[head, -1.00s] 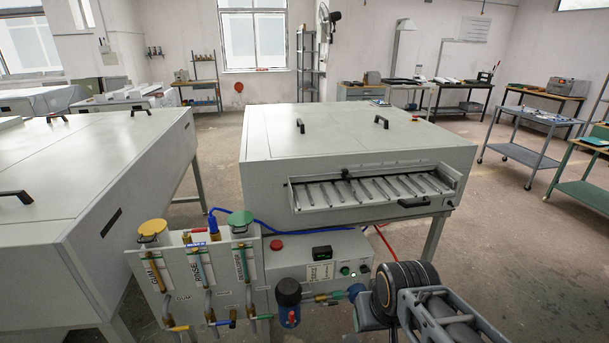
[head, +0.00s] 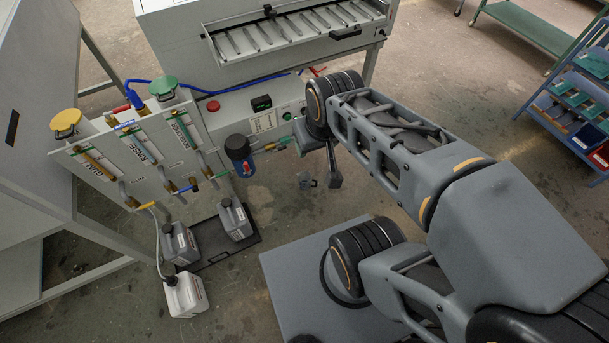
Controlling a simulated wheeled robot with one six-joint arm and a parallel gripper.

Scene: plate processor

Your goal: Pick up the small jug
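Three jug-like canisters stand low on the floor at the left of the head view. One grey canister (head: 235,219) and a second grey canister (head: 180,243) are at a black tray (head: 247,241). A white canister (head: 186,297) with a hose at its top stands in front of them. I cannot tell which one is the small jug. My gripper (head: 334,178) hangs from the arm right of the canisters, apart from them. The finger opening is not clear.
A panel with tubes (head: 128,150) and a control box (head: 258,118) stand behind the canisters, with a blue filter housing (head: 239,156). The plate processor (head: 220,50) is at the back. A blue rack (head: 572,115) stands at the right. Bare floor lies between.

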